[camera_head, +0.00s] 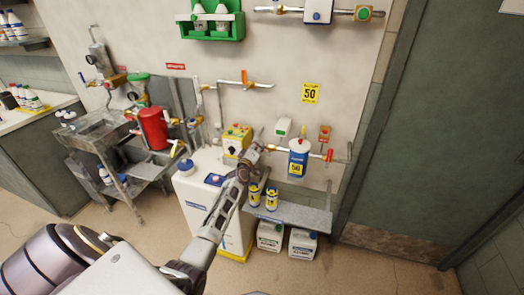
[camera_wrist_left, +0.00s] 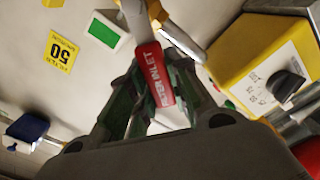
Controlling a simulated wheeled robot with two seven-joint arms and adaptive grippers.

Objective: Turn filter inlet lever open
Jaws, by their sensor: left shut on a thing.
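The filter inlet lever (camera_wrist_left: 155,72) shows in the left wrist view as a red grip with white "INLET" lettering, on a pale metal pipe fitting. My left gripper (camera_wrist_left: 158,98) has its green-padded fingers on either side of the red grip and is shut on it. In the head view my left gripper (camera_head: 254,153) is between the yellow control box (camera_head: 237,138) and the blue-and-white filter housing (camera_head: 298,160). It hides the lever there. The lever's exact angle to the pipe is hard to tell. My right gripper is not in view.
The yellow box with a black knob (camera_wrist_left: 288,86) is close at the right in the wrist view. Below the filter, a metal shelf (camera_head: 305,217) holds two small yellow-labelled cans (camera_head: 271,198). A white cabinet (camera_head: 196,192) stands left of it. Open floor lies in front.

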